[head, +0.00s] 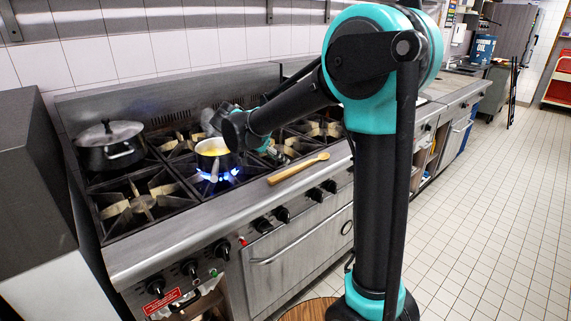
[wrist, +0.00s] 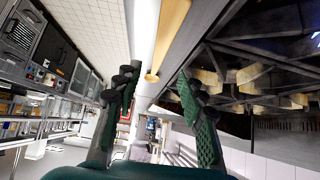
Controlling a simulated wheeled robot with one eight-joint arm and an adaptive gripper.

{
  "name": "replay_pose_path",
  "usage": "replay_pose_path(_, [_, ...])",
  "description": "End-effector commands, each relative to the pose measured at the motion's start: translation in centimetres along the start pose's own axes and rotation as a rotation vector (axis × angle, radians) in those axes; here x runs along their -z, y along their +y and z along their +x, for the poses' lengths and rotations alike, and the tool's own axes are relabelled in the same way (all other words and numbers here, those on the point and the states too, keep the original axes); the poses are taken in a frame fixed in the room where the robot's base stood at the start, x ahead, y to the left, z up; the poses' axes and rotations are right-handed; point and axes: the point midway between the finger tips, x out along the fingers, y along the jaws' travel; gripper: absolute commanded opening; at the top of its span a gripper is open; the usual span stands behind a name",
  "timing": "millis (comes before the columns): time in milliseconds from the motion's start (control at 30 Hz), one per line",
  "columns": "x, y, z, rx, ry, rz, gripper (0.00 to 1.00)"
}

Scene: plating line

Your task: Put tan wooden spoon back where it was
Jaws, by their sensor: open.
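The tan wooden spoon (head: 298,168) lies on the steel front ledge of the stove, right of the lit burner, its bowl end toward the right. In the wrist view the spoon (wrist: 172,38) runs down from the top edge, its rounded end showing between my fingertips. My gripper (wrist: 156,80) is open, with a green-padded finger on either side and nothing held. In the head view my gripper (head: 276,154) is small and partly hidden, just behind the spoon and right of the pot. I cannot tell whether a finger touches the spoon.
A small pot (head: 213,160) with yellow contents stands over a blue flame, close to my forearm. A lidded dark pot (head: 110,147) sits on the back left burner. The front left burner (head: 141,204) is empty. Control knobs (head: 282,214) line the stove front.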

Motion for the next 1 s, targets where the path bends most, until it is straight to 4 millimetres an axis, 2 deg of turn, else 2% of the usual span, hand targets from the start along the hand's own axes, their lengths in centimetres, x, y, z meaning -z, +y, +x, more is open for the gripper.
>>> replay_pose_path(33, [0.0, 0.0, -0.9, 0.002, 0.000, -0.002, 0.40])
replay_pose_path(200, [0.0, 0.0, -2.7, 0.000, 0.000, -0.001, 0.40])
replay_pose_path(267, [0.0, 0.1, -2.9, 0.000, -0.003, -0.004, 0.40])
replay_pose_path(367, [0.0, 1.6, -2.0, -0.004, -0.030, -0.040, 0.40])
replay_pose_path(467, [-0.5, 5.1, 0.4, 0.000, -0.104, -0.136, 0.40])
replay_pose_path(567, [-1.8, 10.1, 3.5, 0.035, -0.208, -0.273, 0.40])
replay_pose_path(700, [-5.1, 17.4, 6.8, 0.146, -0.336, -0.464, 0.40])
replay_pose_path(833, [-8.8, 22.9, 8.5, 0.285, -0.397, -0.608, 0.40])
replay_pose_path(900, [-10.6, 25.1, 8.9, 0.357, -0.405, -0.668, 0.40])
replay_pose_path(1000, [-12.7, 27.2, 9.2, 0.439, -0.399, -0.730, 0.40])
